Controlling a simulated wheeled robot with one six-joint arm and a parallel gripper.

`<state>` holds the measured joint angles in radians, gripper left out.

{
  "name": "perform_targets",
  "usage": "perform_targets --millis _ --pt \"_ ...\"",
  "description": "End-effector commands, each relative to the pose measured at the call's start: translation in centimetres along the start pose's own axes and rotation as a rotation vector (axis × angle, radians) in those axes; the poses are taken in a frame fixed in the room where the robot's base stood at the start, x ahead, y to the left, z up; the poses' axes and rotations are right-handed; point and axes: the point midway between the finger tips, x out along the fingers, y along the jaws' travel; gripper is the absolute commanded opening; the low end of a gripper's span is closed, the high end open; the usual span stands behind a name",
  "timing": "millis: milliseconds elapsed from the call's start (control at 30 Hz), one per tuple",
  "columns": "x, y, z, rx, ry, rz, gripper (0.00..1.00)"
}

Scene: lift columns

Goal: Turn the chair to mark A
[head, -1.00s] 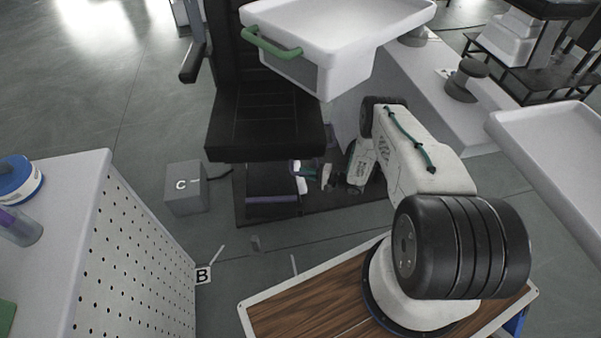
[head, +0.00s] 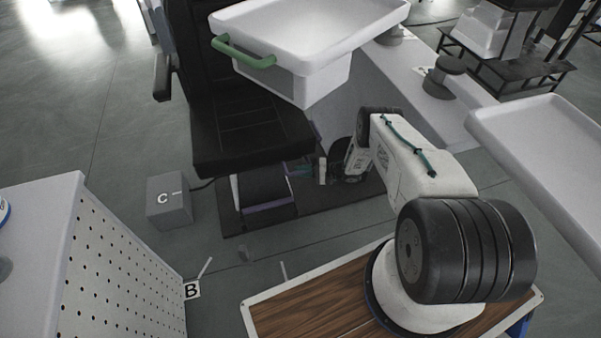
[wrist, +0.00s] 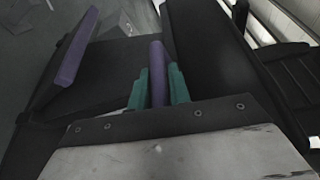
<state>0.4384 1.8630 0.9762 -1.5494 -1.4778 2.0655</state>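The black chair (head: 247,130) stands on a dark floor plate, its seat edge slanting up to the right in the head view. A footrest with purple bars (head: 268,207) hangs below the seat. In the wrist view, my gripper (wrist: 158,88) has its teal fingers on both sides of a purple bar (wrist: 157,62), seemingly touching it. A second purple bar (wrist: 75,48) shows to the left. In the head view my gripper (head: 306,170) is low beside the footrest, partly hidden by my arm. I cannot read a mark A.
A white tray (head: 310,45) with a green handle overhangs the chair. A perforated white cabinet (head: 110,270) is at left, another tray (head: 545,150) at right.

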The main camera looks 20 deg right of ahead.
Motion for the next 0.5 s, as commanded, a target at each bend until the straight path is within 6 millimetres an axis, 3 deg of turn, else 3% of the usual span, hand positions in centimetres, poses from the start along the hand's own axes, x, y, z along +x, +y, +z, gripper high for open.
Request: perform_targets --millis 67,333,500 --pt "-0.3 -0.2 -0.3 -0.005 0.006 -0.001 0.38" --pt "0.3 -0.1 0.1 -0.001 -0.004 0.001 0.38" --pt "-1.4 -0.1 0.0 -0.001 -0.002 0.000 0.38"
